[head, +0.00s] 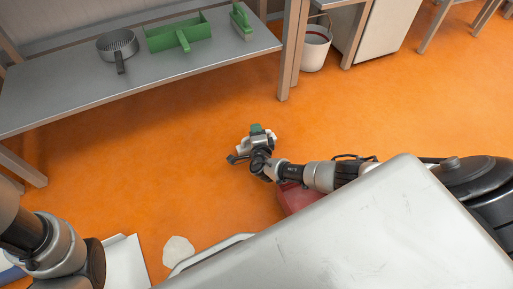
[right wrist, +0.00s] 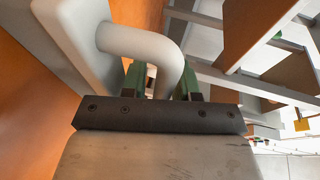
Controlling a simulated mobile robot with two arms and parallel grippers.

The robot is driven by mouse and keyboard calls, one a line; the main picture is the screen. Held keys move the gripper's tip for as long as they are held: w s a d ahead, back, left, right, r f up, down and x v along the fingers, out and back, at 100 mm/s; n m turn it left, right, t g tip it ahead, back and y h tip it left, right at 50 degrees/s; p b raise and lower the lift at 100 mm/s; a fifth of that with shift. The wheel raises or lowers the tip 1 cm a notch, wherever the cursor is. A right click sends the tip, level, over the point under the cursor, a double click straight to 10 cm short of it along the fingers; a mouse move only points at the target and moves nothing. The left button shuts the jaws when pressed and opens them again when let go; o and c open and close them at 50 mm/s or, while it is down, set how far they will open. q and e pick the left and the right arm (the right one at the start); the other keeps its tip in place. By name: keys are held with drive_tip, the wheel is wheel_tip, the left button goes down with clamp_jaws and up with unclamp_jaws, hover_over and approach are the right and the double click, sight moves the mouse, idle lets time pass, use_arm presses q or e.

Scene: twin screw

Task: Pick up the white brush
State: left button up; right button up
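My right gripper (head: 256,133) is out over the orange floor in the head view, well clear of the shelf. In the right wrist view, my right gripper (right wrist: 162,80) has its green fingers on both sides of the curved white handle of the white brush (right wrist: 140,38). The fingers look closed on the handle. The brush's flat white body (right wrist: 72,35) stands at the upper left there, its bristles not visible. In the head view only small white parts (head: 243,146) show beside the gripper. My left arm enters at lower left; its gripper is out of view.
A white bucket (head: 314,50) stands behind the table's leg. A pale patch (head: 178,250) lies on the open floor.

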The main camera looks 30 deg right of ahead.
drive_tip(key=shift+w+d, duration=0.1)
drive_tip(key=shift+w, duration=0.05)
clamp_jaws()
drive_tip(key=shift+r, duration=0.1)
